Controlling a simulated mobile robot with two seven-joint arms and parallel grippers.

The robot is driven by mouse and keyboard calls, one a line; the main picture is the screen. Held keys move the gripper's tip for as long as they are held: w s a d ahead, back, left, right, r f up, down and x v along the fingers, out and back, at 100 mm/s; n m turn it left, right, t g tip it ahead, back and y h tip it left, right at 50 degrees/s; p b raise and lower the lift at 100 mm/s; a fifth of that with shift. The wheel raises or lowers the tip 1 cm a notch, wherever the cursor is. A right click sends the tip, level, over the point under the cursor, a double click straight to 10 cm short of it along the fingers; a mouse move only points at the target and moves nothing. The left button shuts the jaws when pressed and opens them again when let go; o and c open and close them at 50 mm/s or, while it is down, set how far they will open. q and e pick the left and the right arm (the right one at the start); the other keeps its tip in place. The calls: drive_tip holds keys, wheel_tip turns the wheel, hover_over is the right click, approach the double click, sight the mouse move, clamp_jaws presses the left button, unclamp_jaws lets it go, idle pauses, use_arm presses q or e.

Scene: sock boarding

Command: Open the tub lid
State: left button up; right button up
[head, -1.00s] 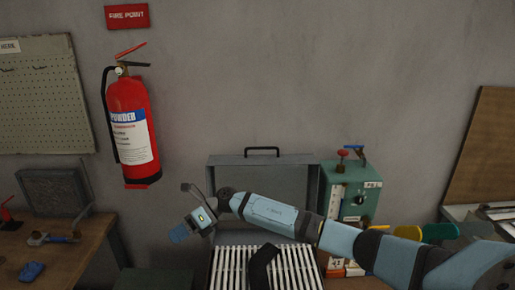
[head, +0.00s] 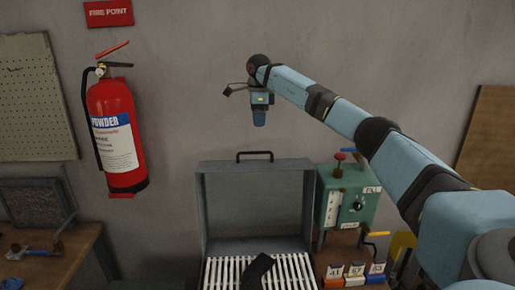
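The tub is a grey box with white slats (head: 225,272) across its lower part, at the bottom centre of the head view. Its grey lid (head: 222,210) stands upright at the back, hollow side facing me, with a black handle (head: 254,153) on its top edge. A dark, soft-looking strip (head: 258,270) lies over the slats. My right gripper (head: 260,122) hangs fingers-down in the air, above the lid in the picture and apart from the handle. Its blue fingers are too small and overlapped to tell open from shut. My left gripper is out of view.
A red extinguisher (head: 118,135) hangs on the wall at left. Another wooden bench (head: 75,255) is at lower left.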

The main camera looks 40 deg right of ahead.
drive_tip(key=f, duration=0.5)
drive_tip(key=f+p, duration=0.1)
drive_tip(key=f, duration=0.5)
drive_tip(key=shift+w+d+f, duration=0.1)
drive_tip(key=shift+w+d, duration=0.1)
clamp_jaws()
